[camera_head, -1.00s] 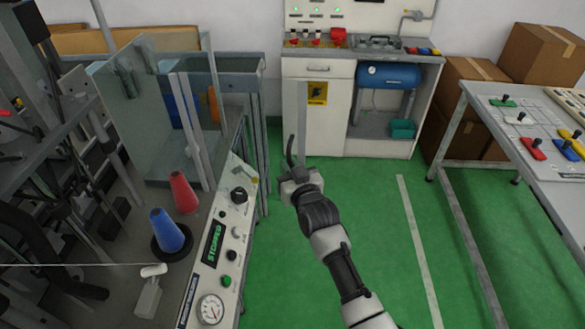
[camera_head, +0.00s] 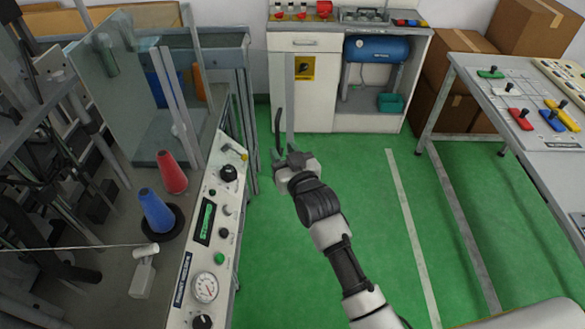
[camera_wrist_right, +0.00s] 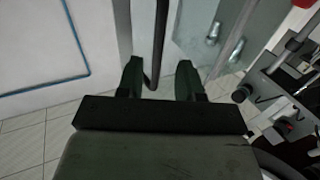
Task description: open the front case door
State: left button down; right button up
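The front case door shows as a pale grey upright frame strip (camera_head: 289,90) right of the conveyor machine, with a dark bar handle (camera_head: 278,128) along it. How far the door is open I cannot tell. My right gripper (camera_head: 290,158) is at the handle's lower end. In the right wrist view the fingers (camera_wrist_right: 160,80) stand apart, with the handle (camera_wrist_right: 161,35) between them, closer to the left finger. A gap shows at the right finger. The grey door strip (camera_wrist_right: 142,25) is just behind. My left gripper is not in view.
The control panel (camera_head: 205,245) with gauge and buttons is left of my right arm. Red (camera_head: 171,172) and blue (camera_head: 157,210) cones stand on the machine. A white cabinet (camera_head: 303,100) is behind, a grey table (camera_head: 480,95) right. Green floor (camera_head: 350,180) between is clear.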

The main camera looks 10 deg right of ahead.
jog(key=b+v, duration=0.1)
jog(key=v, duration=0.5)
jog(key=shift+s, duration=0.25)
